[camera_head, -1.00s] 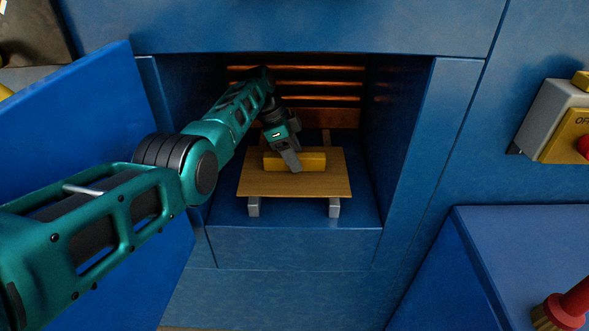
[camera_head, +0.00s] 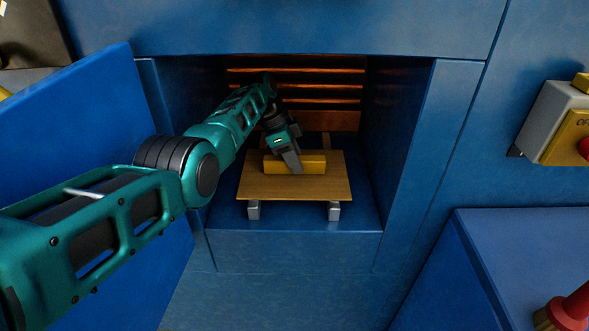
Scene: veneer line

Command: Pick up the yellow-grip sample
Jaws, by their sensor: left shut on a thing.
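The sample is a thin wooden board (camera_head: 294,188) with a yellow block grip (camera_head: 312,163) on top. It sits inside the blue chamber, above two grey metal rails (camera_head: 334,210); I cannot tell whether it touches them. My left gripper (camera_head: 293,167) reaches in from the left and is shut on the yellow grip. One finger shows across the grip's front face; the other finger is hidden behind it. My right gripper is not in view.
Glowing orange heater bars (camera_head: 300,86) line the chamber's back wall. The blue door (camera_head: 80,150) stands open at left. A grey and yellow switch box (camera_head: 560,125) is on the right wall. A red-handled brush (camera_head: 566,310) lies on the blue surface at lower right.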

